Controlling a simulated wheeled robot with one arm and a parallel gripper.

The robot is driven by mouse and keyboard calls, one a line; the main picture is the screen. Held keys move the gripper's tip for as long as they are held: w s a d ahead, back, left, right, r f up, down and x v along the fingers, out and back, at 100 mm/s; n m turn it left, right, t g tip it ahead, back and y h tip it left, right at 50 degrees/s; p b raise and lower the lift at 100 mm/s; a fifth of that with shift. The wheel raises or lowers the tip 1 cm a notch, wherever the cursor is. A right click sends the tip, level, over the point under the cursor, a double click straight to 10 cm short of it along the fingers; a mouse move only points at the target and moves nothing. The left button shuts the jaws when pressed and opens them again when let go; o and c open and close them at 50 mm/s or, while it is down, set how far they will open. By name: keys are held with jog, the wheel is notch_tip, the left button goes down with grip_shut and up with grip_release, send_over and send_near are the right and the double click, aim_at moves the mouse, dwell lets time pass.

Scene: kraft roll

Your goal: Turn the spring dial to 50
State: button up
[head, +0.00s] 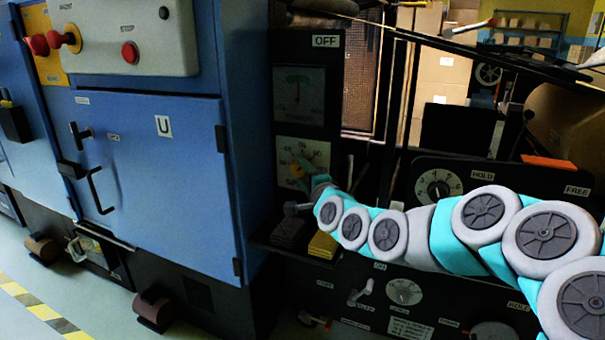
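I cannot tell for sure which dial is the spring dial, as the small lettering is unclear. A cream dial plate (291,150) with yellow markings sits on the dark panel, below a grey gauge (299,95). A white round dial (438,190) with numbers and a dark knob is on the panel at right. A smaller pale dial (404,292) is on the lower panel. My arm reaches in from the right, and my gripper (308,167) is at the cream plate, covering its lower right part. Its fingers are too small and hidden to read, as is any contact.
A blue cabinet (150,180) with a door handle stands close at left. A dark ledge with a yellow block (323,245) lies under my wrist. A toggle lever (360,293) is on the lower panel. Dark bars cross behind my arm.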

grip_shut()
jog(key=shift+r+p, duration=0.1)
jog(key=shift+p, duration=0.35)
jog(key=shift+a+r+n+g+h+p, duration=0.15)
jog(key=shift+n+g+h+p, duration=0.65)
jog(key=shift+p, duration=0.95)
jog(key=shift+r+n+g+h+p, duration=0.15)
jog(key=shift+n+g+h+p, duration=0.55)
jog(key=shift+p, duration=1)
jog(key=shift+a+r+n+g+h+p, duration=0.15)
jog(key=shift+n+g+h+p, duration=0.6)
jog(key=shift+p, duration=1)
jog(key=shift+d+n, duration=0.1)
jog(key=shift+n, duration=0.25)
